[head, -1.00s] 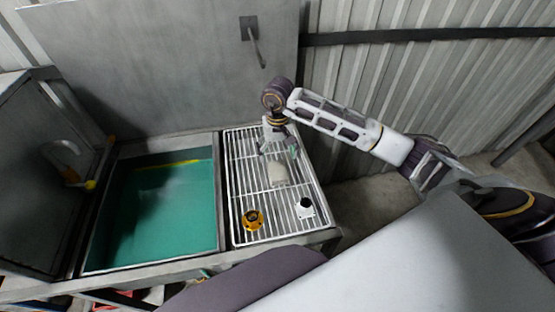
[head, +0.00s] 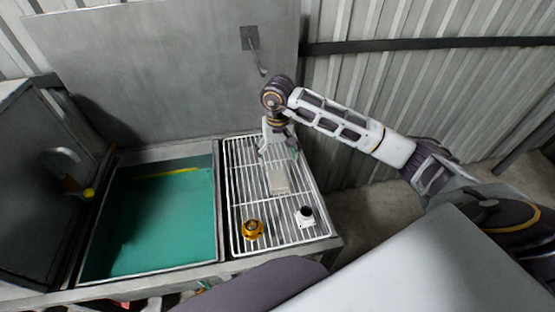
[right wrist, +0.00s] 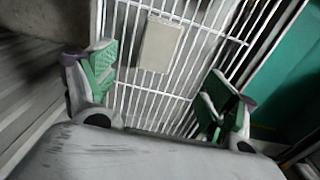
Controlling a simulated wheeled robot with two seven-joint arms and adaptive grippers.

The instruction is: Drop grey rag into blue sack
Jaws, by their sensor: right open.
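My right gripper (head: 279,148) is above the far part of the white wire rack (head: 236,198), beside the sink. In the right wrist view the gripper (right wrist: 160,88) is open, with its green-padded fingers wide apart and nothing between the tips. A flat, pale grey-beige rectangular thing (head: 279,181) lies on the rack just in front of the gripper. It also shows in the right wrist view (right wrist: 160,45), beyond the fingertips. I cannot tell whether it is the grey rag. I see no blue sack. My left gripper is not in view.
An orange round part (head: 252,229) and a white part with a black top (head: 305,215) sit at the rack's near end. A sink with a green basin (head: 160,220) is left of the rack. A corrugated wall (head: 400,90) stands behind my right arm.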

